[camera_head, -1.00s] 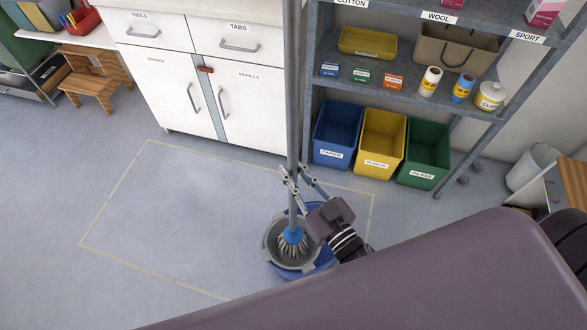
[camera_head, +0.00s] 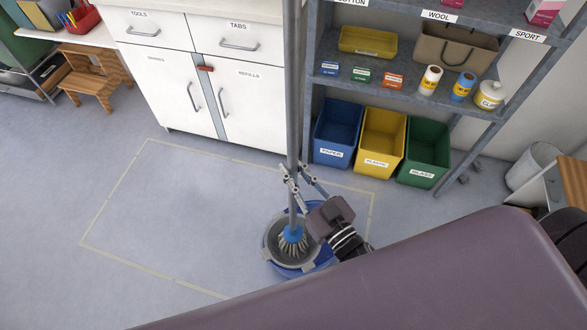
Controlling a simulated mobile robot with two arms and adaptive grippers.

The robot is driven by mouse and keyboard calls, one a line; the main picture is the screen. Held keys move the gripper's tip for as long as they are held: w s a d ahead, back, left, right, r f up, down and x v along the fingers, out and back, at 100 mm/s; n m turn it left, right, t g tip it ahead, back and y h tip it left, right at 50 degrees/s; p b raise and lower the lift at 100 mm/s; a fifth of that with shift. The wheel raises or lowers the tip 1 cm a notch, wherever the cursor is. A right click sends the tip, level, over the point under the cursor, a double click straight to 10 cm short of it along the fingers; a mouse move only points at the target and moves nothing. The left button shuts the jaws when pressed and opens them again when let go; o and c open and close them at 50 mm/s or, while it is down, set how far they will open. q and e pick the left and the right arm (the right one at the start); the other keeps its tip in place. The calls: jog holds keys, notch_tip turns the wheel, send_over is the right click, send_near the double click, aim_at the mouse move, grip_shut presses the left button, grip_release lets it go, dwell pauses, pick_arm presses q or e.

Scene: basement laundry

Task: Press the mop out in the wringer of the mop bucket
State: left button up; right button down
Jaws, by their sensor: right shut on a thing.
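The mop (camera_head: 293,110) stands upright, with a long grey handle, a blue collar and grey strands at its foot. Its head (camera_head: 292,243) is at the grey round wringer (camera_head: 271,240) on top of the blue mop bucket (camera_head: 325,262). I cannot tell how deep the strands sit in the wringer. My right gripper (camera_head: 291,178) is shut on the mop handle a little above the blue collar. My right wrist hides part of the bucket's right side. My left gripper is not in view.
A taped rectangle (camera_head: 110,202) marks the floor, with free room left of the bucket. White cabinets (camera_head: 165,90) and a grey shelf with blue (camera_head: 336,137), yellow (camera_head: 381,143) and green bins (camera_head: 426,152) stand behind. A white bin (camera_head: 532,167) is at the right.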

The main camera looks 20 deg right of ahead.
jog(key=shift+f+b, duration=0.35)
jog(key=shift+f, duration=0.1)
jog(key=shift+f+b, duration=0.65)
jog(key=shift+f, duration=0.1)
jog(key=shift+f+b, duration=0.65)
jog(key=shift+f, duration=0.65)
jog(key=shift+f+b, duration=0.6)
jog(key=shift+f, duration=0.05)
jog(key=shift+f, duration=0.1)
